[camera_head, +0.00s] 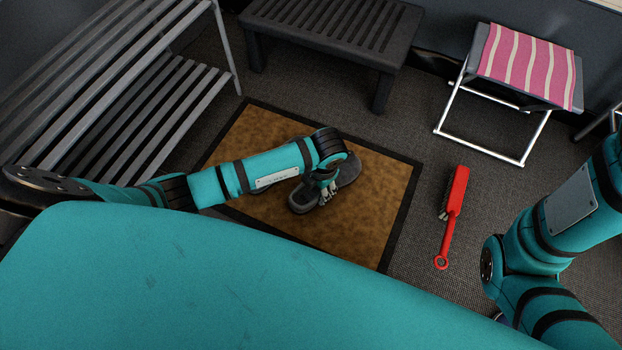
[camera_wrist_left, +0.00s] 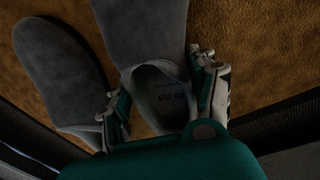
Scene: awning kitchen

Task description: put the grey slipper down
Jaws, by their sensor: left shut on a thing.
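My left gripper (camera_head: 327,191) is over the brown mat (camera_head: 260,130). It is shut on a grey slipper, its fingers at the two sides of the slipper's open heel end. In the head view the arm and gripper partly hide the grey slippers. I cannot tell whether the held slipper touches the mat. My right gripper is out of view.
A red brush (camera_head: 454,205) lies on the dark carpet right of the mat. A black slatted bench (camera_head: 330,30) stands behind the mat, a slatted rack (camera_head: 150,110) at left. A folding stool with a pink striped seat (camera_head: 525,65) stands at back right. The mat's front right is bare.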

